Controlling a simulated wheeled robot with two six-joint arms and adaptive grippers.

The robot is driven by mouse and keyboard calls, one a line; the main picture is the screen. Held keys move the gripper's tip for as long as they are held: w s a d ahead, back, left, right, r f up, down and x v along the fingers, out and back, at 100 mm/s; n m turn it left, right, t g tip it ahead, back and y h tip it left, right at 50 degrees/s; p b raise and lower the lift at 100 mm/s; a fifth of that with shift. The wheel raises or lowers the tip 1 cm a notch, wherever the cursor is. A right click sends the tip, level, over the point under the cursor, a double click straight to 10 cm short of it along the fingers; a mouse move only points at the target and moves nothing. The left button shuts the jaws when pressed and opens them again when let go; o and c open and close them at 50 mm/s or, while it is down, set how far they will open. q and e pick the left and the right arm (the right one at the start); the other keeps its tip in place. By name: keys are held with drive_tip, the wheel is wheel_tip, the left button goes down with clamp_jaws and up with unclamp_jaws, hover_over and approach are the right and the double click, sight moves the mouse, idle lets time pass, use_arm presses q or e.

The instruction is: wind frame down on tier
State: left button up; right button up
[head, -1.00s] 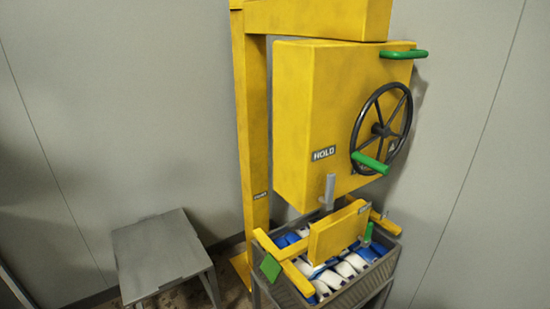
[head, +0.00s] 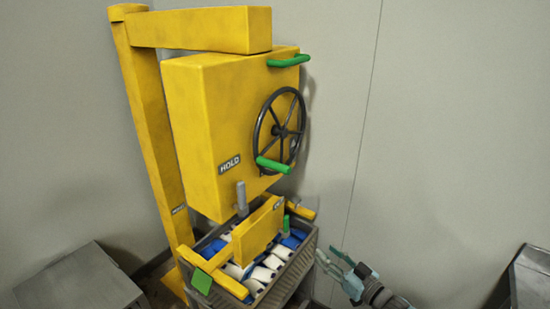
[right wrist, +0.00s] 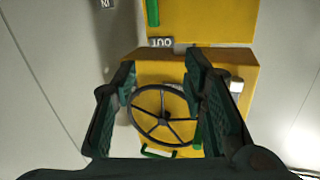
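The yellow hoist box (head: 195,120) marked HOLD hangs from its post. Its black handwheel (head: 282,128) has a green crank handle (head: 274,165) at the lower left of the rim. Below, the yellow frame (head: 258,232) lies low over the tier of blue and white packs (head: 262,274); I cannot tell whether it touches them. My right gripper (head: 336,266) is right of the tier, apart from the hoist. In the right wrist view, its fingers (right wrist: 165,78) are spread and empty, with the wheel (right wrist: 137,105) seen beyond them. My left gripper is out of view.
A grey tray (head: 308,252) on a stand holds the packs. A green bar (head: 290,61) sticks out at the box top. A grey table (head: 80,282) stands at the lower left and a dark grey object (head: 530,280) at the lower right. The wall right of the wheel is clear.

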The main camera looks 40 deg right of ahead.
sight(278, 168)
drive_tip(key=w+a+r+n+t+y, duration=0.1)
drive_tip(key=a+r+t+y, duration=0.15)
drive_tip(key=r, duration=0.75)
drive_tip(key=w+a+r+n+t+y, duration=0.1)
drive_tip(key=w+a+r+t+y, duration=0.15)
drive_tip(key=r, duration=0.75)
drive_tip(key=shift+g+y, duration=0.3)
drive_tip(key=b+x, duration=0.1)
drive_tip(key=x, duration=0.2)
drive_tip(key=b+x, duration=0.1)
drive_tip(key=x, duration=0.6)
drive_tip(key=shift+w+d+b, duration=0.3)
drive_tip(key=shift+w+b, duration=0.1)
drive_tip(key=x, duration=0.2)
drive_tip(key=shift+w+a+r, duration=0.1)
drive_tip(key=shift+w+r, duration=0.05)
drive_tip(key=shift+r, duration=0.05)
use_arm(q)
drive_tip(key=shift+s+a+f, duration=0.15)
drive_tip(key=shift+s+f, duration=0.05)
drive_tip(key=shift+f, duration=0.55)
use_arm(e)
clamp_jaws()
